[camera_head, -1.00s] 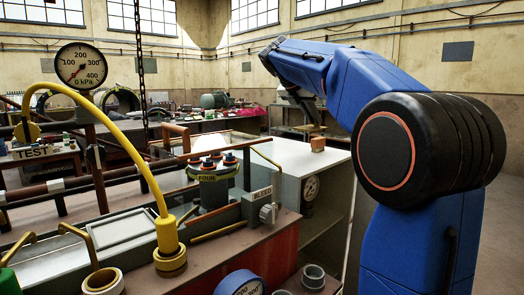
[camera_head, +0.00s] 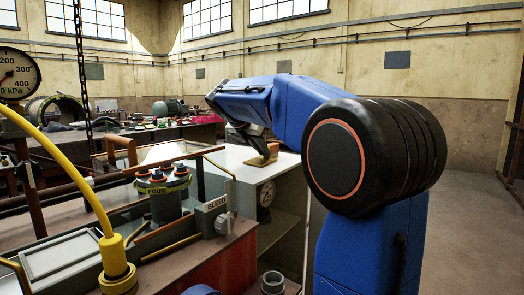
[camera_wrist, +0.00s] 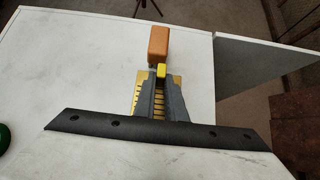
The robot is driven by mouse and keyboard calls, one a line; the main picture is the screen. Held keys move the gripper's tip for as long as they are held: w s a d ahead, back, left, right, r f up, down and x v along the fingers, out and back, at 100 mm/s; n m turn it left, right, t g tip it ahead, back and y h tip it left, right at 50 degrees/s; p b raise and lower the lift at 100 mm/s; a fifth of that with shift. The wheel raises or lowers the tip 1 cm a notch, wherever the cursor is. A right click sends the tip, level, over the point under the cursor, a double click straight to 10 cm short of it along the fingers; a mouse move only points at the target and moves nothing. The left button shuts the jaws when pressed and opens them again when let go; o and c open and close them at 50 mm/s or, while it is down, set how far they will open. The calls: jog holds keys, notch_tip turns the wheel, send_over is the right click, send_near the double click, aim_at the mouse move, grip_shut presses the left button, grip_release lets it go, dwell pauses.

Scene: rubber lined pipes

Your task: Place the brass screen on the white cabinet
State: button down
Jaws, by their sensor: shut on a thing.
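The brass screen (camera_wrist: 138,96) is a slotted yellow plate beneath my gripper's grey fingers in the wrist view. My gripper (camera_wrist: 160,75) is shut on it, with a small yellow piece between the fingertips. The fingers hide the screen's middle. In the head view the screen (camera_head: 262,161) shows as a thin tan plate at the top of the white cabinet (camera_head: 240,174), below my gripper (camera_head: 259,149). I cannot tell whether it touches the top. The cabinet top (camera_wrist: 85,65) also fills much of the wrist view.
An orange-brown block (camera_wrist: 159,42) stands on the cabinet just beyond the fingertips. A bench with a pipe rig and a pot (camera_head: 164,205) stands left of the cabinet.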

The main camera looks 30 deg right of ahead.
jog(key=shift+f, duration=0.1)
jog(key=c, duration=1.8)
grip_release()
jog(key=v, duration=1.1)
jog(key=o, duration=1.4)
jog(key=v, duration=0.4)
jog(key=shift+w+d+r, duration=0.1)
jog(key=shift+d+r, duration=0.15)
jog(key=x, duration=1.7)
jog(key=shift+d+f, duration=0.15)
